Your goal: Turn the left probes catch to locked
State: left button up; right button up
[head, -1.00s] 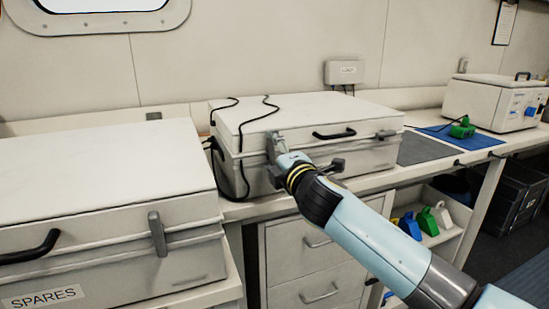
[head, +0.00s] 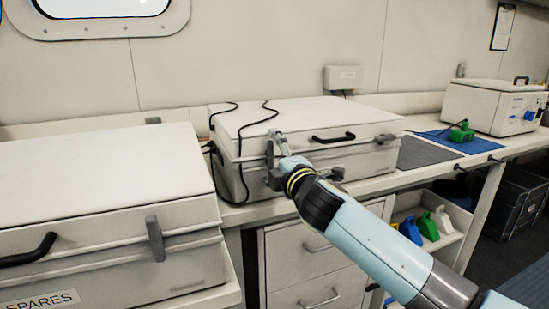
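The probes case is probably the pale closed box (head: 300,112) at mid-bench, though no name on it is readable. Its left catch (head: 270,149) is a grey lever standing roughly upright at the lid seam, partly hidden by my arm. My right gripper (head: 300,176) is at the box's front by the left catch. My wrist hides much of it, so I cannot tell whether its fingers touch the catch or are closed. My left gripper is not in view.
A SPARES case (head: 105,185) with an upright catch (head: 155,238) stands at left. Black cables (head: 242,130) hang over the middle box's left side. A black handle (head: 333,138) is on its front. A white unit (head: 492,107) and blue mat (head: 452,141) are at right.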

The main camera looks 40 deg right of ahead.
jog(key=v, duration=1.2)
jog(key=shift+a, duration=0.1)
